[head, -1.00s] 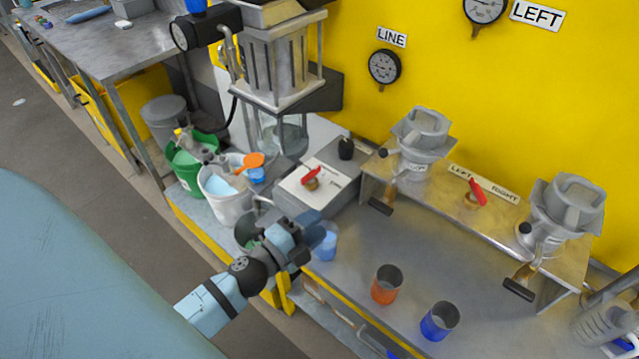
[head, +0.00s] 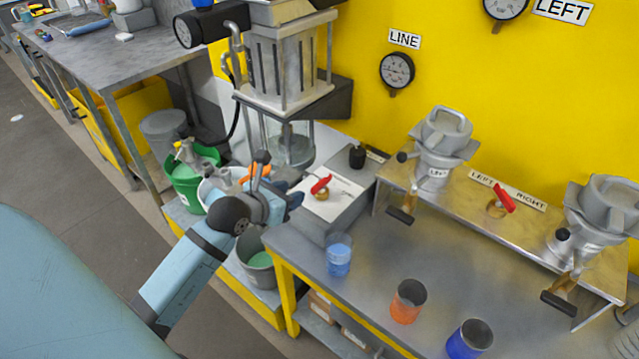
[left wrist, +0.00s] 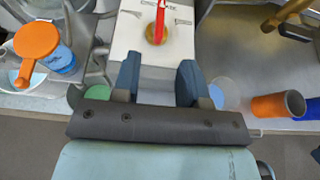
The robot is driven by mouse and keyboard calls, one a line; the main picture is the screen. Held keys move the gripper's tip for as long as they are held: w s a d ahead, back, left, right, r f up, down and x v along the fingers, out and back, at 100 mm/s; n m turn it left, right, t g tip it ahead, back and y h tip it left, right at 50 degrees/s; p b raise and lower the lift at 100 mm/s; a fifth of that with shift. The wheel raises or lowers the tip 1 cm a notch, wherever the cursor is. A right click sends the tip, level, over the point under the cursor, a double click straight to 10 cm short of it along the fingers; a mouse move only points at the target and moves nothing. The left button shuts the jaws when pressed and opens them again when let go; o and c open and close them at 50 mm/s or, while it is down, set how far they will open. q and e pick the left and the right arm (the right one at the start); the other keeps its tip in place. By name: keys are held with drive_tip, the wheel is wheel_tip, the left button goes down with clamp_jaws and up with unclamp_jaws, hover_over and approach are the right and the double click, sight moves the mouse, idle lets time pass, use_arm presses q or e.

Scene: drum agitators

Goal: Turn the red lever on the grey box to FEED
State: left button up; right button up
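The grey box (head: 345,208) stands on the left end of the workbench, with a white plate on its top. The red lever (head: 321,184) sits on a brass hub on that plate; it also shows in the left wrist view (left wrist: 160,20), pointing away from the gripper. The plate's lettering is too small or cut off to read. My left gripper (head: 284,190) is just left of the box in the head view. In the left wrist view its two blue fingers (left wrist: 160,80) are apart with nothing between them, short of the brass hub. My right gripper is not in view.
A second red lever (head: 502,198) sits on the metal shelf between two grey hoppers. Blue (head: 339,254) and orange (head: 408,301) cups and a dark blue cup (head: 470,339) stand on the bench. Buckets (head: 258,268) stand at the left. A glass vessel (head: 288,145) stands behind the box.

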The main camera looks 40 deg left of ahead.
sight(319, 183)
use_arm(q)
drive_tip(key=x, duration=1.1)
drive_tip(key=shift+w+f, duration=0.1)
drive_tip(key=shift+w, duration=0.25)
drive_tip(key=shift+c, duration=0.2)
clamp_jaws()
